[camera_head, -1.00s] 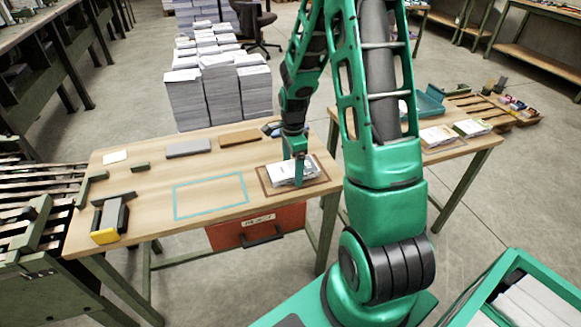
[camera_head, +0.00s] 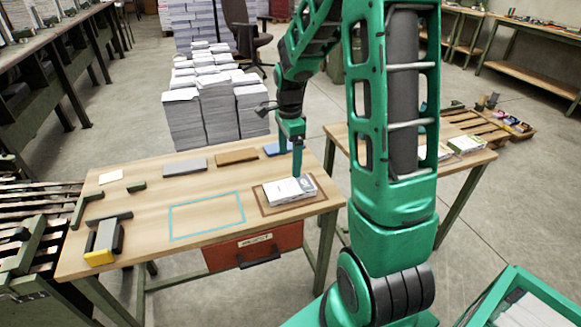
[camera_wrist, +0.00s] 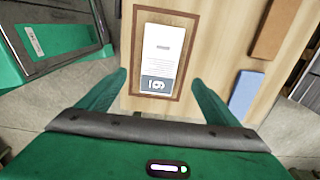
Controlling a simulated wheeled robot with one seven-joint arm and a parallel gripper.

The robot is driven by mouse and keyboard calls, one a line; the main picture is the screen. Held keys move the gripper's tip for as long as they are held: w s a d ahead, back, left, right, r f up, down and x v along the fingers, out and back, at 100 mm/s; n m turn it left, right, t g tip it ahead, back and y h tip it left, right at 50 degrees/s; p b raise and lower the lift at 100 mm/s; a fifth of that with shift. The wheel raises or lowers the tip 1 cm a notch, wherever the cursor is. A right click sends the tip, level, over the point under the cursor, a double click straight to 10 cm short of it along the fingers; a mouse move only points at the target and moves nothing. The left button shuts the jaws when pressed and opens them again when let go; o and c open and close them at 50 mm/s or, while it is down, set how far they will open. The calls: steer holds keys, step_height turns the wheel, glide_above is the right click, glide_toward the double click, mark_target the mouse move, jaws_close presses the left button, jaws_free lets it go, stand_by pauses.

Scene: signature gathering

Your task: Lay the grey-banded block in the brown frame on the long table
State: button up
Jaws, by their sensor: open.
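The grey-banded block (camera_head: 284,191) is white and lies flat inside the brown frame (camera_head: 263,209) at the right end of the long table (camera_head: 145,217). In the wrist view the block (camera_wrist: 163,50) has its grey band at the near end, and the brown outline (camera_wrist: 180,60) shows around it. My gripper (camera_head: 297,172) is just above the block in the head view. In the wrist view its fingers (camera_wrist: 158,80) are spread to either side, apart from the block, with nothing between them in grip. The far edge of the block is partly behind my finger in the head view.
A blue-green outlined rectangle (camera_head: 207,235) on the table is empty. A grey block (camera_head: 185,167), a brown block (camera_head: 237,156) and a blue one (camera_head: 272,149) lie along the back. A yellow-ended holder (camera_head: 100,257) stands at left. A second table (camera_head: 455,169) is at right.

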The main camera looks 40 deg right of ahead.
steer(key=s+a+r+n, duration=0.1)
steer(key=s+r+n, duration=0.2)
steer(key=s, duration=0.6)
steer(key=s+a+r+n, duration=0.1)
steer(key=s+r+n, duration=0.2)
steer(key=s+n, duration=0.4)
steer(key=s+r+n, duration=0.3)
steer(key=s+n, duration=0.1)
steer(key=s, duration=0.8)
steer(key=shift+s+a+r+n, duration=0.3)
steer(key=shift+a+r+n, duration=0.1)
